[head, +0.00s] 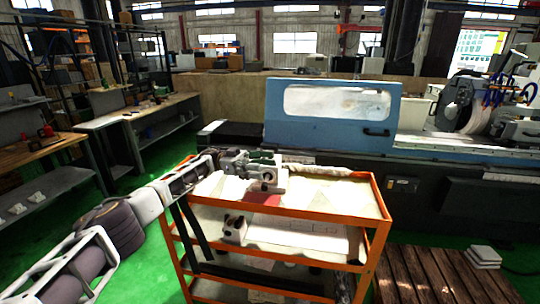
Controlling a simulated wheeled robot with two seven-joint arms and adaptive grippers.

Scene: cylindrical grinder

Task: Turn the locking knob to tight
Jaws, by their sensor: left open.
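My left gripper (262,160) reaches in from the left over the top shelf of the orange cart. Its fingers are at a small pale fixture (277,182) standing on that shelf. A small dark round part (267,176) shows on the front of the fixture; it may be the locking knob, but it is too small to tell. The gripper is open. Its fingers overlap the top of the fixture in the picture, and I cannot tell whether they touch it. My right gripper is not in view.
The orange cart (377,195) has free room on the right of its top shelf, and pale items on the shelf below. The grinder with its blue guard (330,126) stands behind. A wooden pallet (425,275) lies at lower right. Workbenches (150,118) stand on the left.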

